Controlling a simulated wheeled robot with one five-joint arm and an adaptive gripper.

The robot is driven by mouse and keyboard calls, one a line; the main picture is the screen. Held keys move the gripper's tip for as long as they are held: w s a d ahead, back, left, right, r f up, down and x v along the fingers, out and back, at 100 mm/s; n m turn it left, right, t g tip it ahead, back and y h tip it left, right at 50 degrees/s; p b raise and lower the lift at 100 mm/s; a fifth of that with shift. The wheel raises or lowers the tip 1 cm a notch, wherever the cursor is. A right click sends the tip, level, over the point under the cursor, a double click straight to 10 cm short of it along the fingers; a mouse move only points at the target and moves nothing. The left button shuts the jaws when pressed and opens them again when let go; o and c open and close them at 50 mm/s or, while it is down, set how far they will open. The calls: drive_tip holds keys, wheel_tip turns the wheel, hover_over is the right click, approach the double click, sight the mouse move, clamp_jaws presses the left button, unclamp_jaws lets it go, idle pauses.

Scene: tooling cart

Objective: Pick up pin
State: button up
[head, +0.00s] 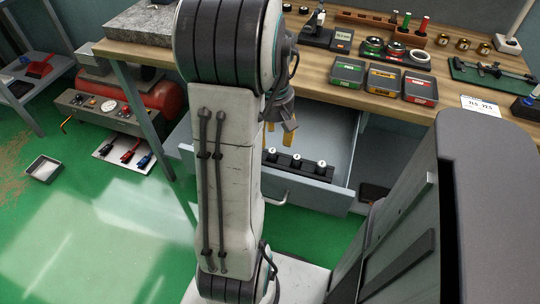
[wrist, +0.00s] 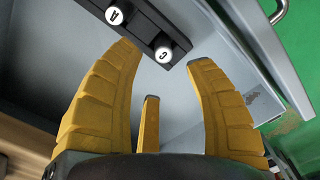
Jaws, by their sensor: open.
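A black block (head: 285,163) in the open drawer holds a row of white-topped pins. In the wrist view, a pin marked A (wrist: 115,15) and a pin marked C (wrist: 164,54) stand upright in the block (wrist: 150,22). In the head view, three white tops show, but their letters are too small to read. My gripper (wrist: 162,60) has yellow fingers, open and empty. The C pin shows between and just beyond the fingertips. In the head view, my gripper hangs above the drawer, partly hidden by my arm.
The grey drawer (head: 328,196) has a front wall and handle close to the block. The wooden bench top (head: 320,85) above carries green, yellow and red boxes (head: 383,79). A red compressor (head: 160,97) stands at the left. Bare drawer floor surrounds the block.

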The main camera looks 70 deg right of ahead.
sight(272, 150)
drive_tip(key=f, duration=0.3)
drive_tip(key=f+b, duration=0.1)
drive_tip(key=shift+a+f, duration=0.2)
drive_tip(key=shift+a, duration=0.15)
drive_tip(key=shift+f, duration=0.75)
drive_tip(key=shift+o, duration=0.4)
clamp_jaws()
